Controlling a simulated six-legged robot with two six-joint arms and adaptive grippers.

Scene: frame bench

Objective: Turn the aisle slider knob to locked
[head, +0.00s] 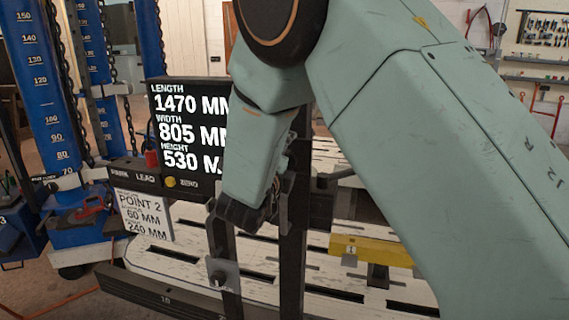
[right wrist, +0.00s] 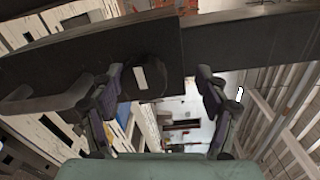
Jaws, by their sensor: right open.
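The knob (right wrist: 152,82) is dark and round with a short pale mark, and sits on a dark beam (right wrist: 225,42) in the right wrist view. I cannot read a locked marking. My right gripper (right wrist: 162,76) is open, one finger on each side of the knob; I cannot tell whether either touches it. In the head view my right gripper (head: 287,190) is beside a dark upright post (head: 293,245), and the arm hides much of this area, including the knob. My left gripper is not in view.
A black display (head: 188,130) with white measurements stands behind the arm. Blue posts (head: 42,90) with chains stand at the left. A pale slotted bench (head: 165,262) and a yellow bar (head: 370,248) lie below.

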